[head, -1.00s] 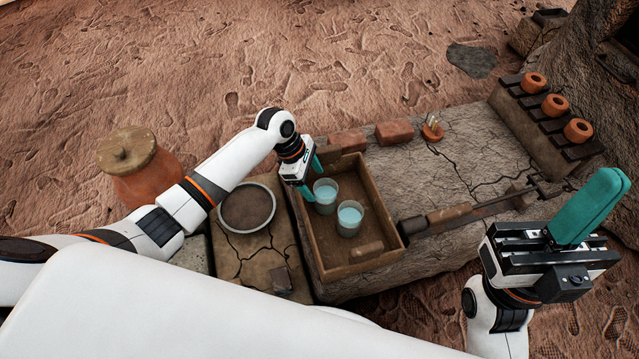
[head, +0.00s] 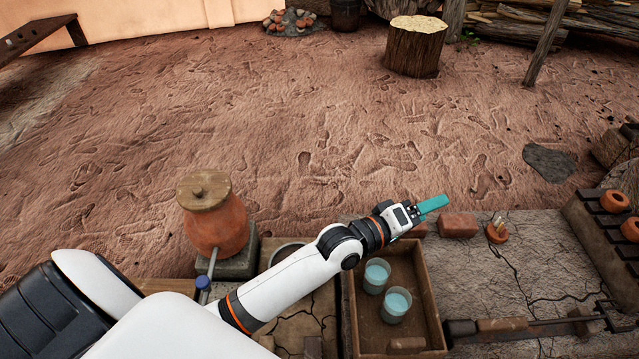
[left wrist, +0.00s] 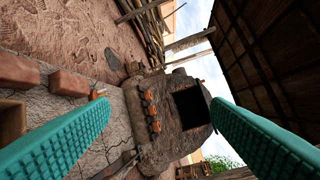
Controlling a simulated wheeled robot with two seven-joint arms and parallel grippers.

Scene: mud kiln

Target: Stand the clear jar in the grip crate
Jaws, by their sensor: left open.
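Two clear jars with pale blue contents stand upright inside the brown wooden crate (head: 433,305) in the head view. One jar (head: 376,276) is farther back; the other jar (head: 396,306) is nearer and slightly right. My left gripper (head: 434,205) is raised beyond the crate's back right corner, apart from both jars. The left wrist view shows its two teal fingers (left wrist: 160,104) spread wide with nothing between them. My left forearm hides part of the crate's left side. My right gripper is out of view.
Bricks (head: 458,226) and a small clay pot with sticks (head: 497,231) sit along the bench's back edge. A lidded clay pot (head: 217,225) stands left. Clay rings (head: 614,200) sit on a rack at right. Bare cracked bench top (head: 540,260) lies right of the crate.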

